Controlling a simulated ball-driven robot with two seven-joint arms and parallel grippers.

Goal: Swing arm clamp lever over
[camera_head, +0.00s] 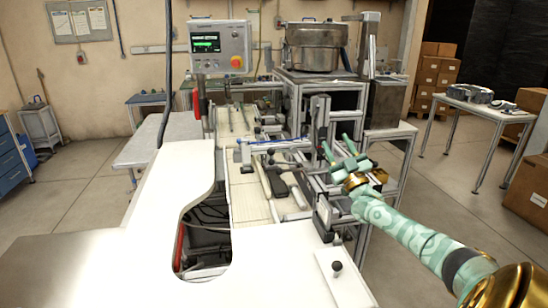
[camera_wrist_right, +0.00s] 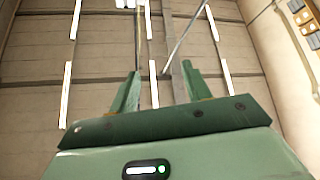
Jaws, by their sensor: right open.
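My right gripper (camera_head: 338,144) is open and empty, raised at the right side of the machine, fingers pointing up and away. Its open fingers also show in the right wrist view (camera_wrist_right: 160,78), against the ceiling, with nothing between them. A grey swing-arm-like bar (camera_head: 274,145) with a blue strip lies across the machine to the left of the gripper. A small black-knobbed lever (camera_head: 271,158) stands just below this bar, apart from the gripper. I cannot tell for certain which part is the clamp lever. My left gripper is not in view.
A white machine cover (camera_head: 160,215) with a cut-out fills the near left. A black knob (camera_head: 337,266) stands on a plate at the front. A control panel (camera_head: 220,46) and a metal drum (camera_head: 315,45) stand behind. A side table (camera_head: 480,108) is at the right.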

